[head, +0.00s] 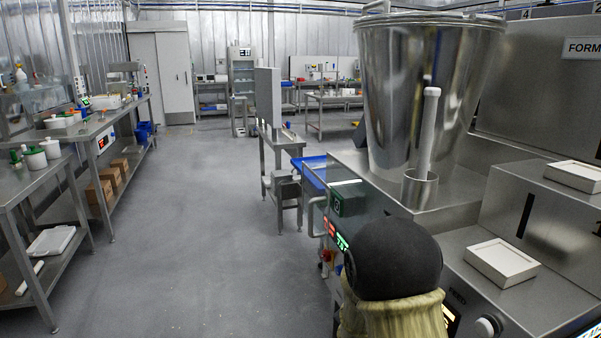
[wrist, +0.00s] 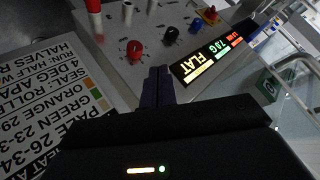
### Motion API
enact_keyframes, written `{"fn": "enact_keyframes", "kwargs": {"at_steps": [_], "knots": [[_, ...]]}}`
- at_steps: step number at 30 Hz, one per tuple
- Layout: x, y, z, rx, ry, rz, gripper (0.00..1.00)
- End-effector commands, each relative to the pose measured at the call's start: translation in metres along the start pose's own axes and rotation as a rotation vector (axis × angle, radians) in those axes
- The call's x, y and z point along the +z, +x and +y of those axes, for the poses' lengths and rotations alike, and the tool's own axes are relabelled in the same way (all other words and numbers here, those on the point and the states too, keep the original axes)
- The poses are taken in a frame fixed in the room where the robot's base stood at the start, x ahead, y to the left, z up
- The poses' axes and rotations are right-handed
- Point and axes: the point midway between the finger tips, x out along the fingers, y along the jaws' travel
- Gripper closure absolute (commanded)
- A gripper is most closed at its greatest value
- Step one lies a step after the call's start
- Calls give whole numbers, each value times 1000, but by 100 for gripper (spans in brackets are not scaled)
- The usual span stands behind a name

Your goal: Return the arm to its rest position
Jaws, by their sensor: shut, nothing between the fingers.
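My gripper (wrist: 158,84) shows in the wrist view, with its two dark fingers together and nothing visible between them. It points at a grey control panel (wrist: 120,48) with red, black and blue knobs and a lit display (wrist: 208,62) reading "FLAT". I cannot tell how far the fingertips are from the panel. In the head view, part of my arm (head: 395,262), a black rounded joint above a beige sleeve, stands at the bottom, in front of the machine. My gripper is hidden in the head view.
A large steel hopper (head: 425,90) stands on the machine at right, with a white-handled tool in a steel cup (head: 419,189) before it. A white square tray (head: 502,262) lies on the machine. A steel bench (head: 85,150) lines the left. The grey floor (head: 190,220) between is clear.

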Motion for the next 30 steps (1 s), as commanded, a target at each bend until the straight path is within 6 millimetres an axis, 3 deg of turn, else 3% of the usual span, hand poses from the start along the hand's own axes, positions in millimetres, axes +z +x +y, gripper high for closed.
{"fn": "enact_keyframes", "kwargs": {"at_steps": [12, 23, 30], "knots": [[24, -127, 57, 64, -529, -500, 100], [33, -208, 111, 98, -857, -743, 100], [7, -230, 88, 98, -851, -742, 100]]}}
